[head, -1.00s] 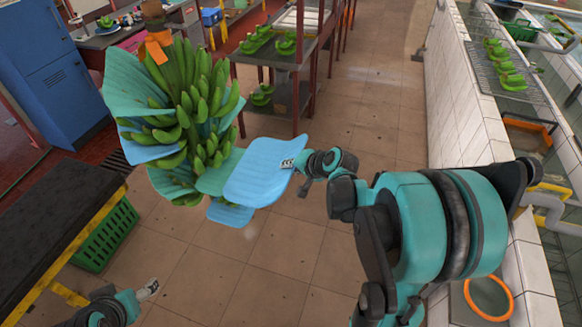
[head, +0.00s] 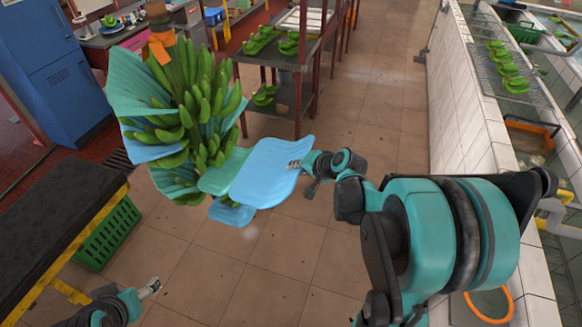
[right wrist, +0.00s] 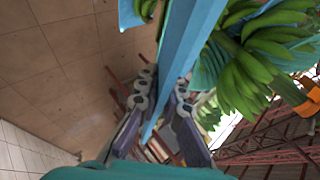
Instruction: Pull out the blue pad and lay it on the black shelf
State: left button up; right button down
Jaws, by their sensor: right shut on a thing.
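The blue pad (head: 264,176) is a light blue curved sheet sticking out to the right from the lower part of a hanging green banana bunch (head: 195,100). My right gripper (head: 294,164) is shut on its right edge. In the right wrist view the pad (right wrist: 187,55) runs edge-on between the fingers (right wrist: 160,110). The black shelf (head: 55,220), a dark top on a yellow frame, stands at the left. My left gripper (head: 151,289) is low at the left, away from everything; its opening is unclear.
Other blue pads (head: 140,95) wrap the bunch, and one (head: 230,213) hangs below the held pad. A green crate (head: 108,235) sits under the shelf. A rack (head: 285,75) stands behind, and a tiled wall (head: 480,130) is at right. The middle floor is clear.

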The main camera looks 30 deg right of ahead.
jog(key=s+d, duration=1)
jog(key=s, duration=0.1)
jog(key=shift+s+d+b, duration=0.2)
jog(key=shift+d+b, duration=0.1)
jog(key=shift+d, duration=0.1)
dwell(0.5)
